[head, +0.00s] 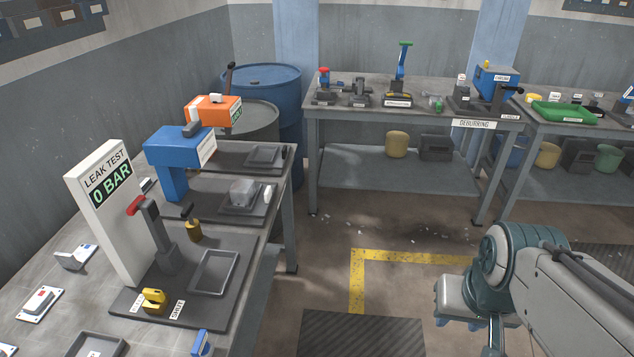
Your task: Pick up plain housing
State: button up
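No label in view marks a plain housing. A pale grey block-like part (242,191) sits on a dark fixture plate (228,211) on the left bench, and it may be a housing. My arm reaches in from the lower right, with its end (462,298) over the floor, well apart from the left bench. The fingertips are not clearly shown, so I cannot tell whether my gripper is open or holds anything.
The left bench carries a LEAK TEST panel (102,205) reading 0 BAR, a blue machine (180,150), an orange device (213,111) and an empty grey tray (214,272). Blue drum (262,85) stands behind. Deburring bench (420,117) stands at the back. Floor between is open.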

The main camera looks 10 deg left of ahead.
aim_at(243, 192)
jog(key=z, duration=0.25)
jog(key=i, duration=1.5)
jog(key=u, duration=1.5)
jog(key=i, duration=0.75)
jog(key=u, duration=1.05)
jog(key=i, duration=0.2)
jog(key=u, duration=0.25)
